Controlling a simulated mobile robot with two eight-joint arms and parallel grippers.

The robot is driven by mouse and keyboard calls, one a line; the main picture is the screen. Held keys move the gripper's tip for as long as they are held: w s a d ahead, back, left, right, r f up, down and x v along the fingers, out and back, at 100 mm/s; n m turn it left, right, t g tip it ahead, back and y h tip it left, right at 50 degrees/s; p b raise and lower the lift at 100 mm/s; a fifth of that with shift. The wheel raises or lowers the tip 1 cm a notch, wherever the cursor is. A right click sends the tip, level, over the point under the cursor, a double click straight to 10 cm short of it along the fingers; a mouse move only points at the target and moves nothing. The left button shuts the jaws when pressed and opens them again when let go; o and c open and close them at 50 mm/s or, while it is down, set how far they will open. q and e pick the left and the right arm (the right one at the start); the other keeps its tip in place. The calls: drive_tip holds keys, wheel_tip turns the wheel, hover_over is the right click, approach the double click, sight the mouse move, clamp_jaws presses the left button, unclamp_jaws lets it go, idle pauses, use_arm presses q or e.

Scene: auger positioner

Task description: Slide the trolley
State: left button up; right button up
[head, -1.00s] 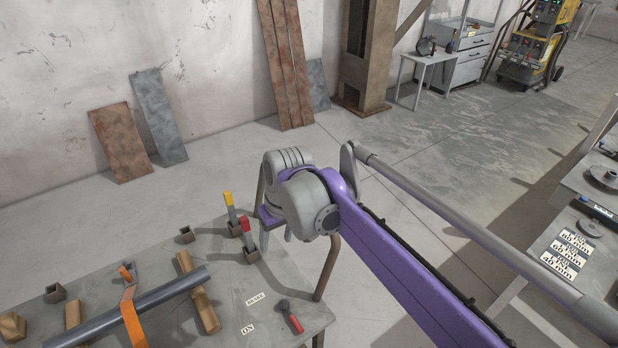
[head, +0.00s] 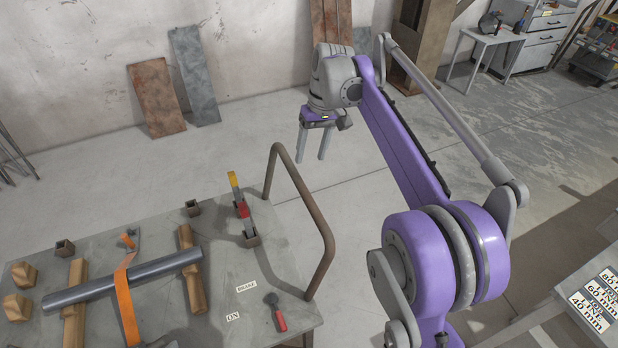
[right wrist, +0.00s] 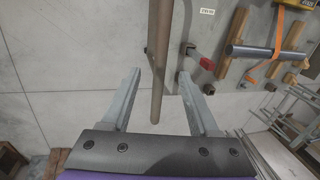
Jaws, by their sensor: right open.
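The trolley (head: 150,323) is a grey flat-topped cart at the lower left of the head view. A bent brown push handle (head: 302,198) rises at its right end; the bar also shows in the right wrist view (right wrist: 160,45). A lever with a red grip (head: 279,318) lies by the BRAKE and ON labels. My right gripper (head: 312,160) is open and empty, pointing down near the far end of the handle. In the right wrist view the bar runs between its fingers in the picture, but their depth relation is unclear. My left gripper is not in view.
On the trolley, a dark pipe (head: 160,270) lies across wooden blocks (head: 192,270) under an orange strap (head: 125,305). Red and yellow clamp handles (head: 238,198) stand nearby. A bench with label cards (head: 597,298) is at the right. Floor behind the trolley is clear.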

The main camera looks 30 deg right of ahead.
sight(303, 185)
drive_tip(key=f, duration=0.3)
drive_tip(key=a+f, duration=0.1)
drive_tip(key=f, duration=0.3)
drive_tip(key=a+f, duration=0.1)
drive_tip(key=f, duration=0.2)
drive_tip(key=shift+a+f+b, duration=0.15)
drive_tip(key=shift+b, duration=0.15)
clamp_jaws()
idle(1.0)
